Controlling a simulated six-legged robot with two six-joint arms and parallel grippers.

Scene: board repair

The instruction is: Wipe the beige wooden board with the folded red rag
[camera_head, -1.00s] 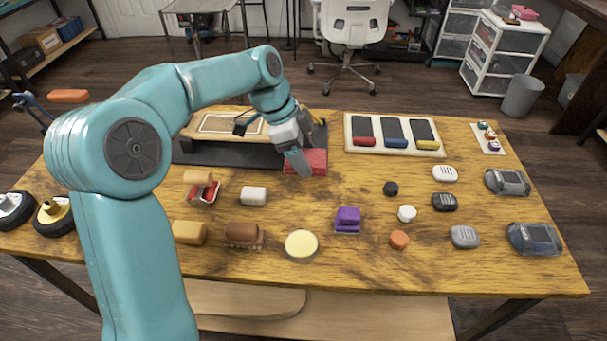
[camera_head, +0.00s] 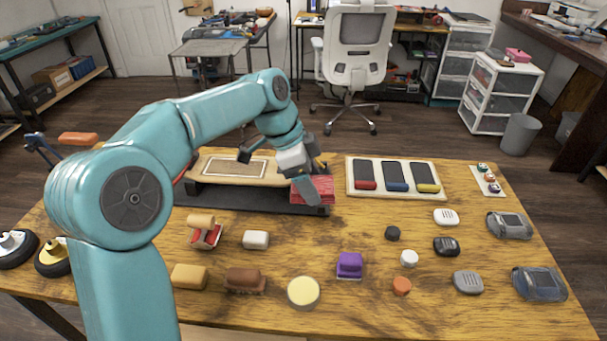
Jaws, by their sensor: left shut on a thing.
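The beige wooden board (camera_head: 218,178) rests on a dark stand at the back left of the table, with a pale-outlined rectangle on its top. My left gripper (camera_head: 305,186) points down at the right end of the board and is shut on the folded red rag (camera_head: 320,188). The rag is at the stand's right end, just right of the board; whether it touches the board I cannot tell. My arm hides part of the board's left side. My right gripper is not in view.
The dark stand (camera_head: 250,201) lies under the board. A pale tray (camera_head: 357,190) with three dark blocks is to the right. Brushes, sponges and pucks, among them a purple brush (camera_head: 349,265) and a round yellow pad (camera_head: 303,292), spread over the table (camera_head: 420,320) in front.

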